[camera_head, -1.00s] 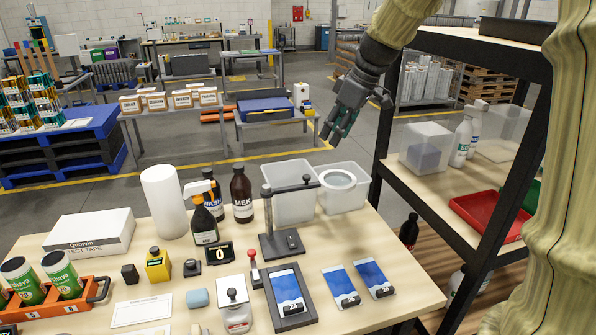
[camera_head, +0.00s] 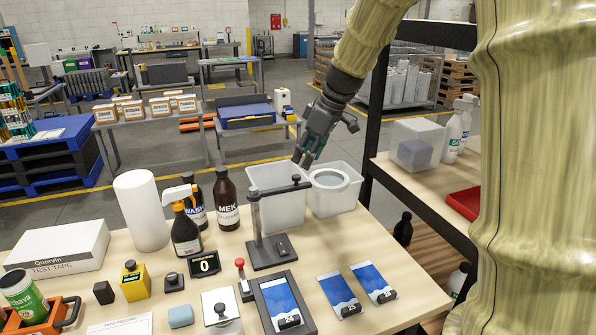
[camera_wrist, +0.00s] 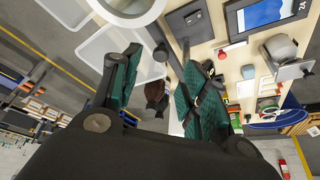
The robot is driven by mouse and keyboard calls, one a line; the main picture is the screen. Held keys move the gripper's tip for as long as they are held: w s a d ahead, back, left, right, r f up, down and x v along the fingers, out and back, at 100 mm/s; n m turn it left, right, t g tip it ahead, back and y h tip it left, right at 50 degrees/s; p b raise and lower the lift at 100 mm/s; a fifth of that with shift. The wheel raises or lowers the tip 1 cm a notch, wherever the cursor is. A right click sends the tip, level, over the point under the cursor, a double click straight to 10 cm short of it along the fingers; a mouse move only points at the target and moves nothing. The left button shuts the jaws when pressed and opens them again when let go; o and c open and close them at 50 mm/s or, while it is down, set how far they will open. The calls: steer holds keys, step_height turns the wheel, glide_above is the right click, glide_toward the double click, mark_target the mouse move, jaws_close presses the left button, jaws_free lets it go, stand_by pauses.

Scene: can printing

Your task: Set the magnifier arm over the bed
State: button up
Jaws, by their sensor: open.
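The magnifier is a black stand with an upright post (camera_head: 256,222) and a horizontal arm (camera_head: 278,190) pointing right. Its pale ring lens (camera_head: 330,179) is at the arm's end, over the right white bin and away from the bed. The bed is a dark framed plate (camera_head: 264,310) with a blue card, front centre. My gripper (camera_head: 303,162) is open and empty, just above the arm's lens end.
Two white bins (camera_head: 275,183) stand behind the magnifier. Brown bottles (camera_head: 227,200) and a spray bottle (camera_head: 185,232) stand left of it. Blue cards (camera_head: 340,292) lie right of the bed. A black shelf (camera_head: 420,200) stands close on the right.

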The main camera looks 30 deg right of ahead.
mark_target(297, 176)
steer(key=shift+p+x, duration=0.55)
steer(key=shift+x, duration=2.75)
steer(key=shift+s, duration=0.1)
jaws_close()
